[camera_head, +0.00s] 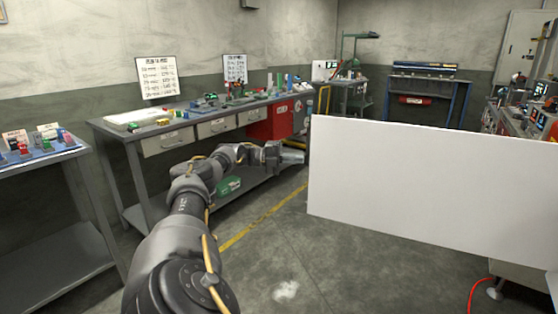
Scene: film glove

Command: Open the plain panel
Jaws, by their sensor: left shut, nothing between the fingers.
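The plain panel (430,190) is a blank white board on the right side of the head view. It hides part of the floor and benches behind it, and no handle shows on its face. My left arm comes in from the lower left and reaches forward. My left gripper (292,156) is shut and empty. It sits just left of the panel's left edge in the picture; I cannot tell whether it touches the panel. My right gripper is not in view.
A long grey workbench (180,125) with drawers and small tools runs along the left wall. A smaller table (38,160) stands at the far left. A blue-framed bench (424,78) is at the back. Concrete floor (285,255) is clear in the middle. A red cable (474,292) lies lower right.

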